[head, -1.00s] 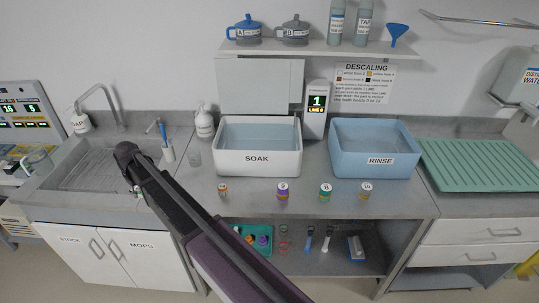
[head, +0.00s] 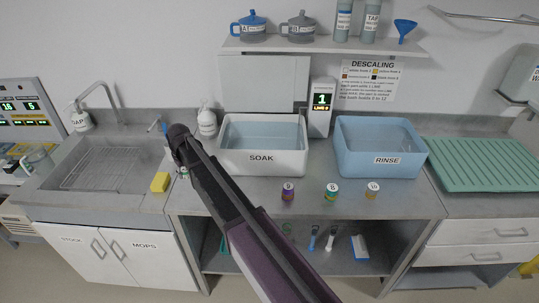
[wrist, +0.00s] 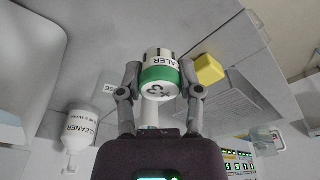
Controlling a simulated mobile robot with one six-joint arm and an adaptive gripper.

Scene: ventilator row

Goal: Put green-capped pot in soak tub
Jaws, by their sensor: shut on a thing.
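The pot's end with dark marks faces the wrist camera. In the head view my gripper (head: 181,160) is above the counter edge by the sink, left of the soak tub, and a small part of the pot (head: 184,172) shows there. The soak tub (head: 288,162) is white, labelled SOAK, open at the top and holds liquid. The held pot is apart from it.
The blue rinse tub (head: 350,160) is to the right. A cleaner bottle (head: 207,125) stands left of the soak tub. A yellow sponge (head: 160,182) lies by the sink (head: 90,170).

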